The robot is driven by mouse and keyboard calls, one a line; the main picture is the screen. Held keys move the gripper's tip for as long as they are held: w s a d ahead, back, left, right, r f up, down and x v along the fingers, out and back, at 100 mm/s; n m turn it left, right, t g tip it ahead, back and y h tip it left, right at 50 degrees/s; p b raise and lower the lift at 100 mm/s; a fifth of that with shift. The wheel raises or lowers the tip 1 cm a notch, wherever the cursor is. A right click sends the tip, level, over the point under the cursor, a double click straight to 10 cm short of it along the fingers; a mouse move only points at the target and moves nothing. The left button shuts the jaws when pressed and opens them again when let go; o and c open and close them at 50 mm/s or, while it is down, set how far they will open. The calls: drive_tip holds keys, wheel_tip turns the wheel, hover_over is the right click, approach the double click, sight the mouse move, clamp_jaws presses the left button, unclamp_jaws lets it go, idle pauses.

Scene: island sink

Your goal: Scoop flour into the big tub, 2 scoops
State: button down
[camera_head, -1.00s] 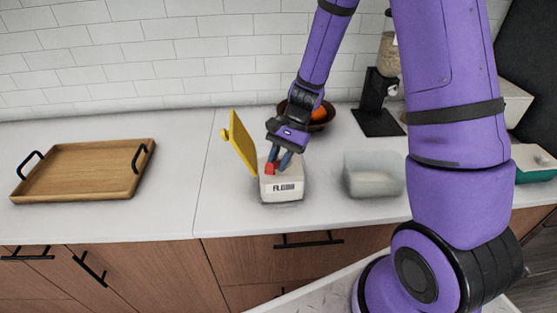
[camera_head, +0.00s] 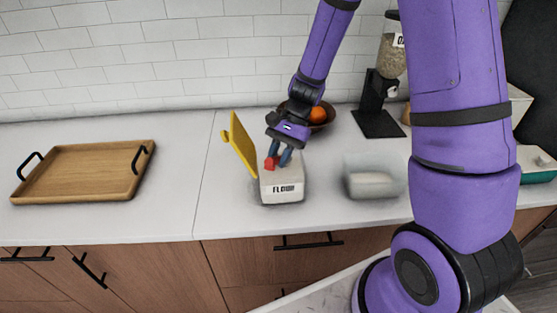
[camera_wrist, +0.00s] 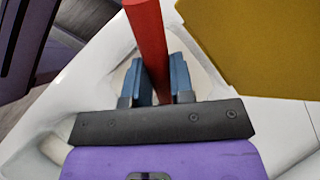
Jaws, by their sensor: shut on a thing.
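The white flour box (camera_head: 282,192), labelled FLOUR, stands on the counter with its yellow lid (camera_head: 240,146) swung open to the left. My gripper (camera_head: 277,159) is right over the box opening, pointing down. It is shut on the red handle of a scoop (camera_head: 270,163). In the wrist view the red handle (camera_wrist: 150,45) runs between the blue fingers (camera_wrist: 160,82); the scoop's bowl is hidden. The big tub is probably the pale translucent tub (camera_head: 372,180) to the right of the flour box; its contents are not clear.
A wooden tray (camera_head: 85,172) with black handles lies at the left. A bowl with oranges (camera_head: 318,115) sits behind my gripper. A black dispenser stand (camera_head: 377,112) is at the back right, and a teal-based container (camera_head: 537,166) is at the far right. The counter between tray and flour box is clear.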

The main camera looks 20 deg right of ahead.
sight(279, 157)
drive_tip(key=shift+r, duration=3.3)
